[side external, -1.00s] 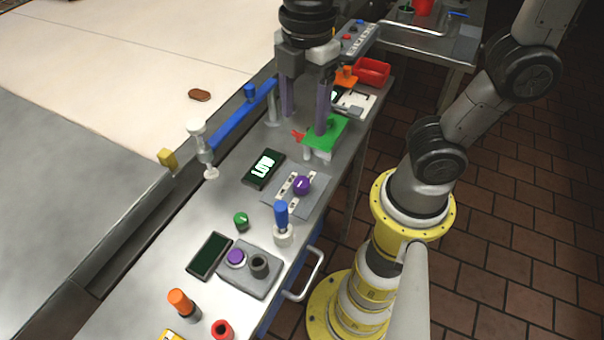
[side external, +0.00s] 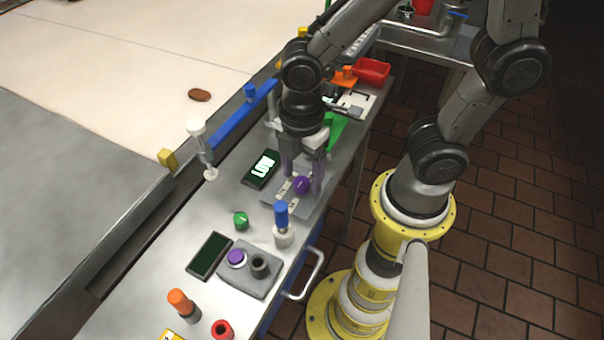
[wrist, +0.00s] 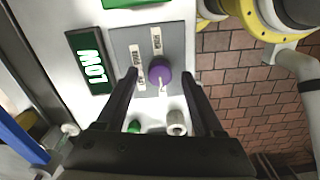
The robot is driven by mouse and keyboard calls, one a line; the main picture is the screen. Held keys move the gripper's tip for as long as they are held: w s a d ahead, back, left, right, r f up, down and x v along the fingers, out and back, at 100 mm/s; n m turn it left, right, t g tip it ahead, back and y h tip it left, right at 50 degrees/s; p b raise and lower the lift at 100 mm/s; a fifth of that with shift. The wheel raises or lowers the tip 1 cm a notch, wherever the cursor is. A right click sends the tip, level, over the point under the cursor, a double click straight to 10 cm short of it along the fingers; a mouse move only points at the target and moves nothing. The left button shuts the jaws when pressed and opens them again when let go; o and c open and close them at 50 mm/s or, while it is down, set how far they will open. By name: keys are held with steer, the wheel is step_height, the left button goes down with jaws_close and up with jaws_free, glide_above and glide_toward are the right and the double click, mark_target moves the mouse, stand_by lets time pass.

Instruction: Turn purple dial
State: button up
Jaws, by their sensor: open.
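The purple dial (side external: 301,185) is a round knob on a grey plate (side external: 317,207) with white label strips. It also shows in the wrist view (wrist: 160,74), ahead of the fingertips and between them. My gripper (side external: 303,186) is open, its fingers pointing down on either side of the dial. In the wrist view my gripper (wrist: 164,76) holds nothing. I cannot tell whether a finger touches the dial. A black display (side external: 262,168) beside the plate reads "LOW", and it also shows in the wrist view (wrist: 91,62).
A second purple knob (side external: 236,258) sits on another grey plate nearer the camera. A blue-topped white post (side external: 282,222) and a green knob (side external: 241,220) stand close to my gripper. A blue bar (side external: 232,118) runs along the counter's left edge.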

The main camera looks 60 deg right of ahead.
steer(key=shift+f, duration=0.45)
jaws_close()
steer(key=shift+m, duration=0.4)
steer(key=m, duration=1.1)
stand_by(0.6)
